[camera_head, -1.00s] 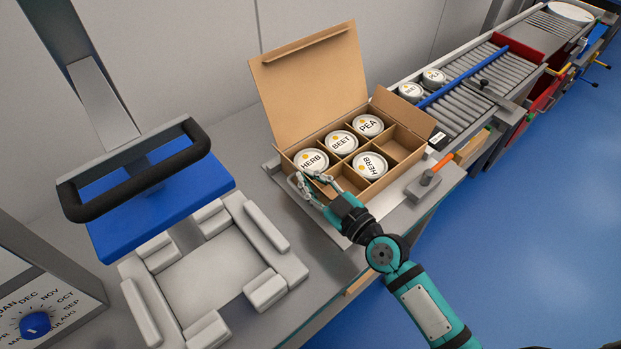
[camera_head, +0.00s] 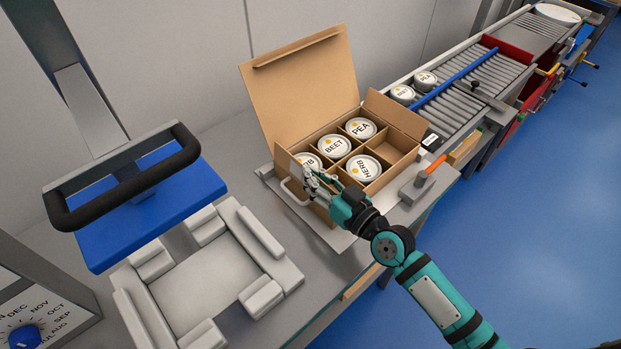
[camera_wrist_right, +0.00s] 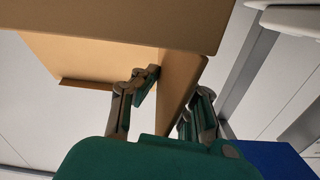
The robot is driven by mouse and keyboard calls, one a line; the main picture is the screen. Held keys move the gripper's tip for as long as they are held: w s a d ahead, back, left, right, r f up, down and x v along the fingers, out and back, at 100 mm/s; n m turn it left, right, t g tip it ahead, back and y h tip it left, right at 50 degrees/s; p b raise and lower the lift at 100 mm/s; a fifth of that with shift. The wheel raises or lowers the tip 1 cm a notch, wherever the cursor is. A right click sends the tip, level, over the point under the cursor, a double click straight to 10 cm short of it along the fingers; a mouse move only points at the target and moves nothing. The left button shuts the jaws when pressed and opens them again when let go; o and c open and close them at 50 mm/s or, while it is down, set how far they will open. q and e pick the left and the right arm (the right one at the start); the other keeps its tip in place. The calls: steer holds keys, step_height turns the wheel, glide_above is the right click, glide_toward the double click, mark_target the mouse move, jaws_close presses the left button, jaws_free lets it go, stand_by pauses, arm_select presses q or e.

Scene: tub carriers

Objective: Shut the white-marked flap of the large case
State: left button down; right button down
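The large case is an open brown cardboard box (camera_head: 352,199) on the bench in the head view. It has compartments holding white-lidded tubs marked BEET (camera_head: 334,146), PEA (camera_head: 360,128) and HERB (camera_head: 364,168), plus one partly hidden tub. Its tall back flap (camera_head: 300,85) stands up. A right flap (camera_head: 394,112) slants outward. A small left flap (camera_head: 285,163) stands up beside my right gripper (camera_head: 307,172). No white mark is readable on a flap. In the right wrist view, the gripper's fingers (camera_wrist_right: 180,84) are apart, with cardboard (camera_wrist_right: 183,88) between them. My left gripper is out of view.
A grey cradle (camera_head: 210,285) with padded blocks lies left of the case. A blue panel with a black handle (camera_head: 125,190) hangs above it. A roller conveyor (camera_head: 465,95) runs behind right.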

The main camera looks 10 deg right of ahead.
steer(key=shift+w+d+m, duration=0.15)
steer(key=shift+d+m, duration=0.05)
steer(key=shift+m, duration=0.3)
steer(key=c, duration=1.5)
jaws_free()
steer(key=shift+c, duration=0.2)
steer(key=v, duration=1.2)
